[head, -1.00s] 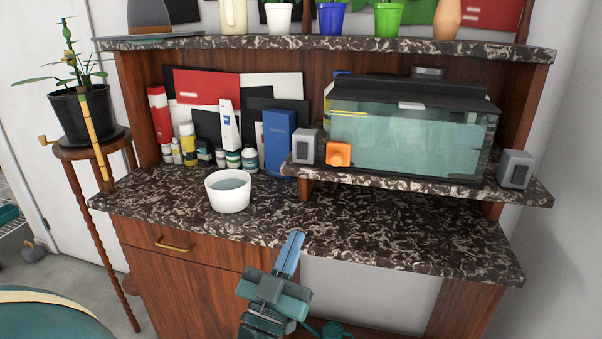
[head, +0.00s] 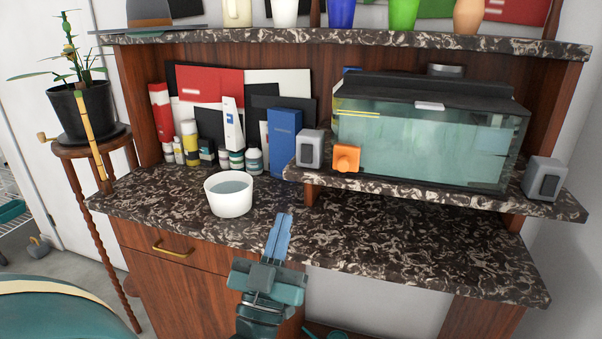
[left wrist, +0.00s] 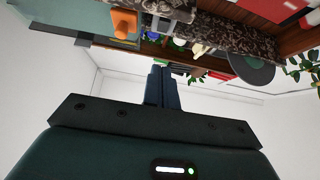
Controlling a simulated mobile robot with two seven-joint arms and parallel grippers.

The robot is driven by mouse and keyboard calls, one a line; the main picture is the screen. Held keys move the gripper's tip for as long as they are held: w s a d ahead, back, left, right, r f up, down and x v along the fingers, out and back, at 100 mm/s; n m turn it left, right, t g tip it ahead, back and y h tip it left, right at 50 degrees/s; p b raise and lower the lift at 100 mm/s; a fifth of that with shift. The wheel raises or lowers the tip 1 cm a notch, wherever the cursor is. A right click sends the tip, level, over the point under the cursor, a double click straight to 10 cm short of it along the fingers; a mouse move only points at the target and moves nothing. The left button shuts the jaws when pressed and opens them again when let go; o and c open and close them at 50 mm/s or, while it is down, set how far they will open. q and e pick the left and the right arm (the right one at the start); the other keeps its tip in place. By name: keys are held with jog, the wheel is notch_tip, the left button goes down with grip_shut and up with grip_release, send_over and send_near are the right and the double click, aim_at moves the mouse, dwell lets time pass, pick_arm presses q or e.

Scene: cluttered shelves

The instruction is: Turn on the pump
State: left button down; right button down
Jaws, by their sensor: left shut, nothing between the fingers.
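A fish tank (head: 425,145) with a black lid stands on the raised stone-patterned shelf. In front of it are an orange block with a round knob (head: 346,158) and a grey switch box (head: 310,149). A second grey switch box (head: 543,179) stands at the shelf's right end. I cannot tell which is the pump. My left gripper (head: 279,230) is shut and empty, over the counter's front edge, below and left of these, apart from them. The left wrist view shows its closed fingers (left wrist: 162,88) and the orange block (left wrist: 125,22). My right gripper is not in view.
A white bowl of water (head: 229,193) stands on the counter left of my gripper. Bottles, jars and a blue box (head: 285,144) stand behind it. The right half of the counter (head: 410,245) is clear. A potted plant (head: 82,112) stands at the left.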

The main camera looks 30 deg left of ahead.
aim_at(306, 154)
pick_arm(q)
jog(key=x, duration=0.3)
jog(key=f+p+x, duration=0.1)
jog(key=x, duration=0.3)
jog(key=w+x, duration=0.1)
jog(key=x, duration=0.2)
jog(key=shift+w+a+f+p, duration=0.1)
jog(key=shift+w+a+p, duration=0.1)
jog(key=shift+w+p, duration=0.15)
jog(key=shift+w+a, duration=0.15)
jog(key=shift+w, duration=0.4)
